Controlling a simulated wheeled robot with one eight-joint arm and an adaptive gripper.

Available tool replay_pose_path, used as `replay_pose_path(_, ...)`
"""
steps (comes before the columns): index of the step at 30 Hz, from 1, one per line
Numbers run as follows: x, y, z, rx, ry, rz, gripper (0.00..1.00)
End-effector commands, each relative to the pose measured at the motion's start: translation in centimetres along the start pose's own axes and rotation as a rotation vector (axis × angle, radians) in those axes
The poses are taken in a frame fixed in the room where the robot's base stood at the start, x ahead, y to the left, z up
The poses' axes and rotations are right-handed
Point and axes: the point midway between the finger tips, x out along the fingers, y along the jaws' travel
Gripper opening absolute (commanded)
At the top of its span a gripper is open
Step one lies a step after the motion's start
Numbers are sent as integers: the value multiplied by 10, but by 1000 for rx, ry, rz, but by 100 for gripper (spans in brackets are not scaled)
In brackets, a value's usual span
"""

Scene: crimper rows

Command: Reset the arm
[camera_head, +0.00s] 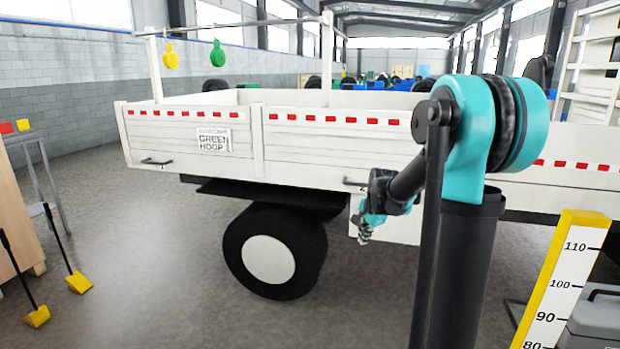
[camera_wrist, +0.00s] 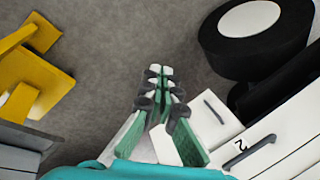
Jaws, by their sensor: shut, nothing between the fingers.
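My gripper (camera_head: 364,236) hangs at the end of my folded teal and black arm, in front of the white truck's side in the head view. Its fingers point down and it holds nothing. In the wrist view my gripper (camera_wrist: 160,72) shows its green and white fingers closed together, with bare grey floor beyond the tips. The arm's upper part stands at the right of the head view and hides part of the truck.
The white truck bed (camera_head: 190,150) spans the middle, with a wheel (camera_head: 270,258) below it. A yellow-edged height ruler (camera_head: 565,280) stands at the right. Yellow-ended tools (camera_head: 78,282) stand at the left by a wooden box (camera_head: 12,225). The floor between is clear.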

Motion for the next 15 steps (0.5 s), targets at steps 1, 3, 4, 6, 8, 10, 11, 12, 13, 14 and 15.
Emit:
replay_pose_path(1, -7, 22, 12, -80, 7, 1, 0)
replay_pose_path(3, -13, 50, 24, -200, 18, 4, 0)
replay_pose_path(4, -16, 63, 30, -251, 23, 6, 0)
replay_pose_path(6, -20, 91, 43, -372, 33, 10, 0)
replay_pose_path(8, -23, 117, 54, -475, 42, 15, 0)
replay_pose_path(10, -25, 147, 67, -595, 53, 23, 0)
replay_pose_path(11, -25, 160, 73, -646, 56, 26, 0)
replay_pose_path(12, -25, 177, 80, -713, 61, 31, 0)
replay_pose_path(13, -25, 190, 85, -763, 64, 34, 0)
replay_pose_path(14, -25, 202, 90, -809, 68, 39, 0)
replay_pose_path(15, -24, 217, 96, -869, 72, 44, 0)
